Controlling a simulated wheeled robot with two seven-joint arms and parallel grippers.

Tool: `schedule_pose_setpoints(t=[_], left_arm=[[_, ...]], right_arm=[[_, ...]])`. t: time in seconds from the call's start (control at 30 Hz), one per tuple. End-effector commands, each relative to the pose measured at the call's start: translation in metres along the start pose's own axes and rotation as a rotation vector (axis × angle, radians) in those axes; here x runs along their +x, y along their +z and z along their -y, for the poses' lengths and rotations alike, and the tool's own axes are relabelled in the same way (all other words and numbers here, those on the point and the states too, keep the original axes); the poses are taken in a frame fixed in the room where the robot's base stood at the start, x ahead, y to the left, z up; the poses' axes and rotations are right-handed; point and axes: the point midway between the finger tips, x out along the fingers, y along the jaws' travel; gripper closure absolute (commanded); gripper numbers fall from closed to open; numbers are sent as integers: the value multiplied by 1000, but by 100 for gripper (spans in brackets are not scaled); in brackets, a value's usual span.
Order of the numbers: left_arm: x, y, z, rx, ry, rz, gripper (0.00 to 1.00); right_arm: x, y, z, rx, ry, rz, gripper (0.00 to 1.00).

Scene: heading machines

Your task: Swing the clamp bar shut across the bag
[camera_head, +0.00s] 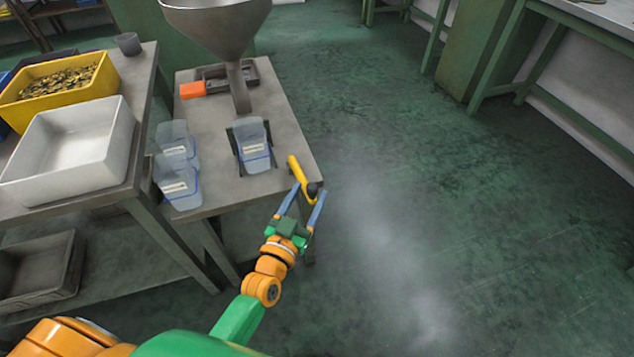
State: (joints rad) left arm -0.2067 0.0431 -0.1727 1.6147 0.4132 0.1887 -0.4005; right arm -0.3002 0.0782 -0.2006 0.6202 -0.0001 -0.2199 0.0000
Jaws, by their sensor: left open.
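A translucent bluish bag (252,147) stands upright in a dark holder on the grey table, below the spout of a metal hopper. The yellow clamp bar (296,169) stands at the table's right edge, to the right of the bag and apart from it. It points away from the bag's front, not across it. Its dark knob (312,188) is at the near end. My left gripper (310,189) is open, with its blue fingers on either side of the knob. I cannot tell whether they touch it. My right gripper is out of view.
The hopper (217,24) rises over the grey table (215,203). More translucent bags (177,182) stand at the table's left edge. A white bin (72,150) and a yellow bin (60,82) of small metal parts stand on the left bench. Open floor lies to the right.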

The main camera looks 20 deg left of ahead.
Motion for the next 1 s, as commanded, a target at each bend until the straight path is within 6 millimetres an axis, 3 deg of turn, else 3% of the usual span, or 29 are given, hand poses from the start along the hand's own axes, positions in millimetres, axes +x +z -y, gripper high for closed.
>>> schedule_pose_setpoints(t=[0.23, 0.57, 0.8, 1.0], left_arm=[[48, 2, 0, 0, 0, 1, 35], [57, 2, 0, 1, 1, 6, 35], [56, 2, 0, 1, 1, 7, 100], [56, 2, 0, 1, 1, 7, 100]], right_arm=[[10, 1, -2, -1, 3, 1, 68], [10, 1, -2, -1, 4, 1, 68], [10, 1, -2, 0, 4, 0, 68], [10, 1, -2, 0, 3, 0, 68]])
